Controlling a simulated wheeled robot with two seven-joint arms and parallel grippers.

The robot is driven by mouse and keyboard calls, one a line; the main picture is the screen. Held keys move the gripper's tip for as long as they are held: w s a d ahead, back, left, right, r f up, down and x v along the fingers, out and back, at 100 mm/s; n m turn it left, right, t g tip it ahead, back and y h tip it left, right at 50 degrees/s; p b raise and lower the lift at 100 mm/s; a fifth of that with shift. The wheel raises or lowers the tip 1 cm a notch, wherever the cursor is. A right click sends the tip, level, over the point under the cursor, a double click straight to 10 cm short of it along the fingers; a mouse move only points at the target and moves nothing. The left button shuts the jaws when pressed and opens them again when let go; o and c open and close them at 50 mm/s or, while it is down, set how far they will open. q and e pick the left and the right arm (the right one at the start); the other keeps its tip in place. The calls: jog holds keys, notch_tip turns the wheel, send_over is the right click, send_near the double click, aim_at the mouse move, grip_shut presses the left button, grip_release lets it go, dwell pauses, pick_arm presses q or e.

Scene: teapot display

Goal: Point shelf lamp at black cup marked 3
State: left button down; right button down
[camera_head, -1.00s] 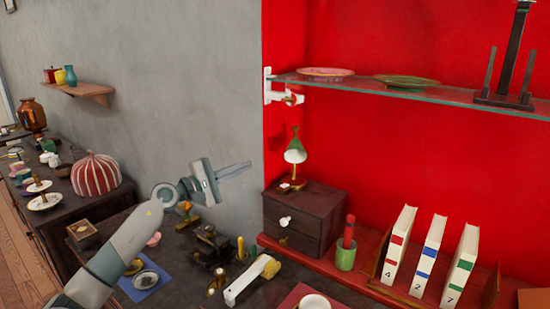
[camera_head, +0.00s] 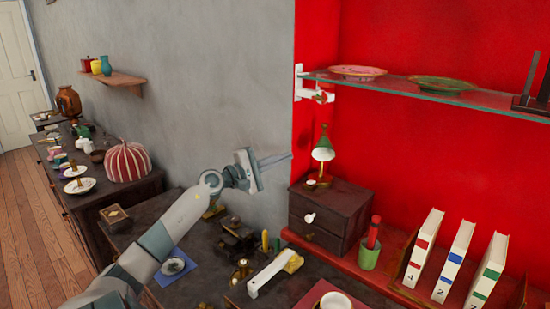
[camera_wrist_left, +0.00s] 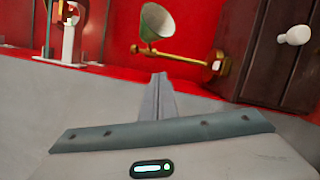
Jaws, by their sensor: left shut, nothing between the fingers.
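The shelf lamp (camera_head: 322,146) has a green shade with a pale inside and a brass stem. It stands on a small dark drawer chest (camera_head: 345,213), its open side facing down and toward me. My left gripper (camera_head: 289,156) is shut and empty, with its fingertips left of the lamp in the head view, in front of the grey wall. In the left wrist view, the lamp's shade (camera_wrist_left: 156,22) and brass stem lie beyond the shut fingertips (camera_wrist_left: 160,76), apart from them. I cannot make out a black cup marked 3. My right gripper is out of view.
A glass shelf (camera_head: 420,93) with plates juts out above the lamp. Numbered books (camera_head: 450,262) and a green pot (camera_head: 369,257) stand right of the chest. A cluttered dark table (camera_head: 185,232) lies below my left arm. A striped dome (camera_head: 127,162) sits farther left.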

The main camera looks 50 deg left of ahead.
aim_at(324, 143)
pick_arm(q)
jog(key=w+d+r+p, duration=0.1)
jog(key=w+d+p, duration=0.3)
jog(key=w+p, duration=0.1)
jog(key=shift+w+d+r+p, duration=0.25)
jog(key=shift+r+p, duration=0.1)
jog(key=shift+p, duration=0.25)
jog(key=shift+w+d+r, duration=0.15)
jog(key=shift+d, duration=0.85)
jog(key=shift+a, duration=0.1)
